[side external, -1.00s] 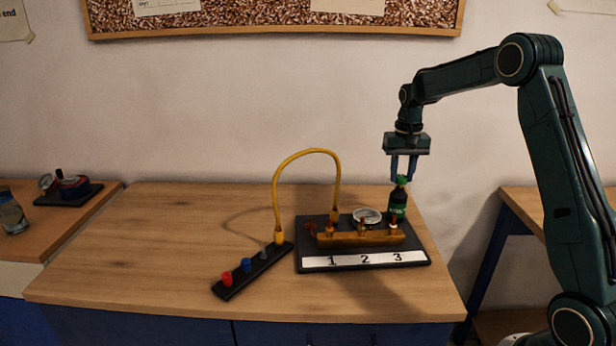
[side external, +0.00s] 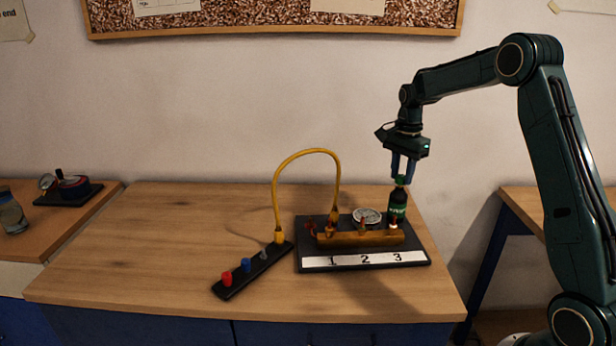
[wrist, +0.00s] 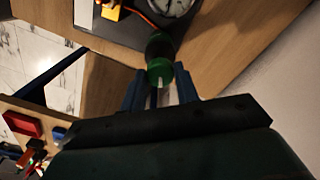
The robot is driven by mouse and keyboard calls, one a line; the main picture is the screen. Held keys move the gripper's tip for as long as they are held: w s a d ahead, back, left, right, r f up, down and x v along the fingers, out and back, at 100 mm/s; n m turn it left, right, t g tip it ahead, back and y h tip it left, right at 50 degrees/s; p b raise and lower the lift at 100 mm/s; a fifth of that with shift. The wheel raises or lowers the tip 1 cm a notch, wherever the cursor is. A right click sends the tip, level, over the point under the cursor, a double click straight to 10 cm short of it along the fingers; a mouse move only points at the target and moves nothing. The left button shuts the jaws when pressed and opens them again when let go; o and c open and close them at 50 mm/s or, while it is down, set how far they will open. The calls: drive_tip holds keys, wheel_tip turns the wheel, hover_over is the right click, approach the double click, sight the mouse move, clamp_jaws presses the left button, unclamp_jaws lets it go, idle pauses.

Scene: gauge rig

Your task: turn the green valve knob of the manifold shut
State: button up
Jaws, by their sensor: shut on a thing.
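The manifold is a brass bar (side external: 345,239) on a black base plate (side external: 304,262), above a white strip marked 1, 2 and 3. My gripper (side external: 402,178) points down from above and is shut on the knob. In the wrist view its two blue fingers (wrist: 160,90) are on either side of the knob. The fingers partly hide the knob in the side view.
A round gauge (side external: 367,215) sits behind the brass bar. A yellow hose (side external: 307,152) arches from the manifold to a black strip (side external: 233,290) with red and blue caps. The bench (side external: 140,240) is clear at left. Another device (side external: 70,187) stands on the far-left bench.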

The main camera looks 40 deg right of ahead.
sight(401, 177)
drive_tip(key=m, duration=0.5)
idle(0.4)
drive_tip(key=o, duration=1)
drive_tip(key=shift+c, duration=0.2)
drive_tip(key=shift+r, duration=0.1)
wheel_tip(401, 177, up, 14)
idle(0.4)
